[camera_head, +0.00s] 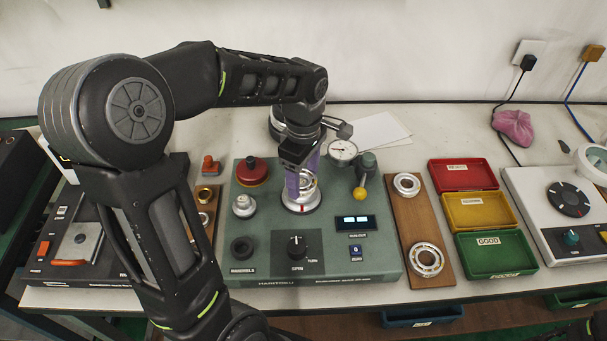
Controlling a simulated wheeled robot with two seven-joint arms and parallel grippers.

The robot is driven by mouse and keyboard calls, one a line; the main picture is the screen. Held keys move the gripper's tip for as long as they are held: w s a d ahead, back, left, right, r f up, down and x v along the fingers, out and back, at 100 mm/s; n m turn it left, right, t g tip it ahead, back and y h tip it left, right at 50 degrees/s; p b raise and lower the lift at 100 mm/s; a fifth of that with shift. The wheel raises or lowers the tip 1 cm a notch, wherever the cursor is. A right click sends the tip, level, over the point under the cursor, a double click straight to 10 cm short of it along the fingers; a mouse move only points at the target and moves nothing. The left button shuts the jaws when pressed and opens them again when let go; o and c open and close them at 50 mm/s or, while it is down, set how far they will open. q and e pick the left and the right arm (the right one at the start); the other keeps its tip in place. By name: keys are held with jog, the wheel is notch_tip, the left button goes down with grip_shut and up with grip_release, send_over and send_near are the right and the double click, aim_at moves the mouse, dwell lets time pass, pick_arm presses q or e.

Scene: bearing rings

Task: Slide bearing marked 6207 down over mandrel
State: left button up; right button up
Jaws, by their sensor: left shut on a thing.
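My left gripper (301,178) reaches down over the green-grey tester (265,262), its purple fingers shut on a metal bearing ring (307,183). The ring is right above the tester's pale round spindle base (301,207), which has a red mark on its front. The fingers and ring hide most of the mandrel, so I cannot tell whether the ring is around it or just above it. No number on the ring is readable. My right gripper is not in view.
A dial gauge (343,150) and a yellow-knobbed lever (361,193) stand right of the spindle. A red knob (251,171) and a silver mandrel (244,205) are to its left. A wooden board (411,218) holds two bearings, beside red, yellow and green bins (489,246).

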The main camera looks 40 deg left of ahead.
pick_arm(q)
jog(key=shift+f, duration=0.15)
dwell(0.5)
jog(key=shift+f+b, duration=0.35)
jog(key=shift+b, duration=0.1)
jog(key=o, duration=1.9)
jog(key=shift+r, duration=3.9)
jog(key=shift+f, duration=0.1)
